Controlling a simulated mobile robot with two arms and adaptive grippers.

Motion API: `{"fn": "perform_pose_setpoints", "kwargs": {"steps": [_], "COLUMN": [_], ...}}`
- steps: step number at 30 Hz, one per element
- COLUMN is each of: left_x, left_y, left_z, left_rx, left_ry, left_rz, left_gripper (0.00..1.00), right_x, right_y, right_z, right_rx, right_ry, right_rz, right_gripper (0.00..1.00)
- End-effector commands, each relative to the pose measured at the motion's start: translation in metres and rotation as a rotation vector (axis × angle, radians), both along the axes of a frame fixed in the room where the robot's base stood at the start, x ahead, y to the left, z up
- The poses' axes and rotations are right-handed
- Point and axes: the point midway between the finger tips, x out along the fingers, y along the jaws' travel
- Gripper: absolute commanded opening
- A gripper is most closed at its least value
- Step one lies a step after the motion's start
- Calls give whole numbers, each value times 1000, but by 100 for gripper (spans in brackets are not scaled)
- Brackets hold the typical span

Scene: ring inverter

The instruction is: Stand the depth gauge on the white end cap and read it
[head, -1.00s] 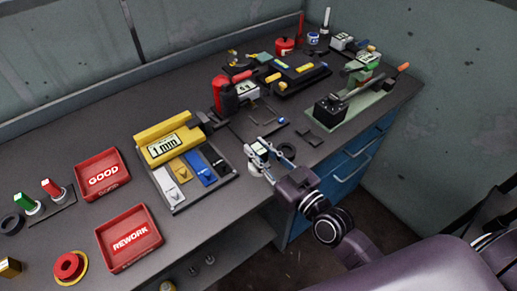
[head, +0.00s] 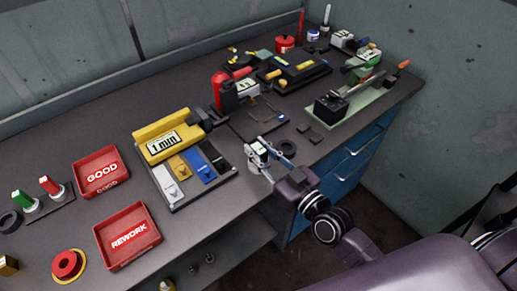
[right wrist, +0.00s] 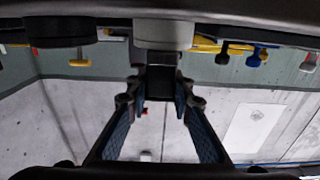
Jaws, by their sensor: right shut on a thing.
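My right gripper (head: 259,156) is at the front edge of the bench in the head view, shut on a small pale device with a display-like face, which looks like the depth gauge (head: 258,149). A pale round part, perhaps the white end cap (head: 253,166), shows just below it. The fingers hide much of both, so I cannot tell whether they touch. In the right wrist view my two fingers (right wrist: 160,125) stand apart, and the held thing is not clear there. My left gripper is not in view.
A yellow display unit (head: 163,141) stands behind a block of coloured tabs. Red GOOD (head: 101,172) and REWORK (head: 128,236) trays lie left. A black clamp fixture (head: 331,105) is at the right.

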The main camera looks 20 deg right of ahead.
Motion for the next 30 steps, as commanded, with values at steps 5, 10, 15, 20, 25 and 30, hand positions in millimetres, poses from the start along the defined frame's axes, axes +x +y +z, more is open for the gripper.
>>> {"fn": "perform_pose_setpoints", "kwargs": {"steps": [5,10,15,20,25,30], "left_x": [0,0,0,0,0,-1], "left_y": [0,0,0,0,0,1], "left_z": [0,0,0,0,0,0], "left_rx": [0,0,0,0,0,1], "left_ry": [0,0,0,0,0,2], "left_rz": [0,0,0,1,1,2], "left_gripper": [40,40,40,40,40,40], "right_x": [-1,-1,-1,-1,-1,-5], "right_y": [0,0,1,0,0,-1], "right_z": [-2,-3,-4,-3,-2,-3], "right_rx": [-2,-2,-2,-2,-1,-2], "right_ry": [5,6,8,6,4,7], "right_rz": [1,1,2,1,1,1], "right_gripper": [0,0,26,41,41,41]}}
